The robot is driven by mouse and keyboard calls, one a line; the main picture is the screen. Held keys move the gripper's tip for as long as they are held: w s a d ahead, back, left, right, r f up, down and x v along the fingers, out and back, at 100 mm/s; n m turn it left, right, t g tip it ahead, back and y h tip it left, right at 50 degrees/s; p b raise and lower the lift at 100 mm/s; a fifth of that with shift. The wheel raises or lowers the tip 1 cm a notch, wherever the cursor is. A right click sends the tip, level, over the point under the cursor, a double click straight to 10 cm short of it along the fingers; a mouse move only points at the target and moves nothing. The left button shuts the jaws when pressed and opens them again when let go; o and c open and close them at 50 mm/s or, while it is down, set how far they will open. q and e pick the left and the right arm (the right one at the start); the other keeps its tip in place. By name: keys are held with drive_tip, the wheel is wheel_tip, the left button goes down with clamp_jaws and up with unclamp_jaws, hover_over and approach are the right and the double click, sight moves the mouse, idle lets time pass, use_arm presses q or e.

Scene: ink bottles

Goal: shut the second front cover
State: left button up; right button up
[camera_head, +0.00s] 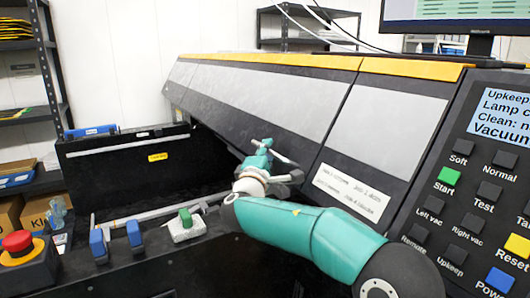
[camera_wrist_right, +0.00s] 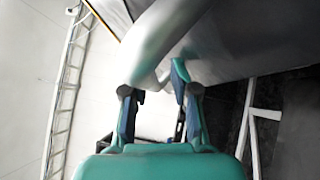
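The machine's long front cover (camera_head: 260,95), dark with a pale grey panel, slants over the dark opening on the left; its lower edge stands away from the machine body, so it looks raised. A second dark cover section with a grey panel (camera_head: 385,125) lies to its right. My right gripper (camera_head: 268,160) is at the lower edge of the left cover. In the right wrist view the two fingers of this gripper (camera_wrist_right: 156,92) are apart, with a rounded grey edge (camera_wrist_right: 160,45) close ahead of them. I cannot tell whether they touch it. My left gripper is not in view.
A control panel with buttons (camera_head: 470,190) and a screen stands at the right. A red emergency button (camera_head: 18,243), blue handles (camera_head: 98,245) and a green-topped block (camera_head: 186,220) are at the front left. Shelving (camera_head: 35,100) stands at the far left.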

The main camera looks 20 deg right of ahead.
drive_tip(key=v, duration=1.2)
drive_tip(key=shift+a+f, duration=0.1)
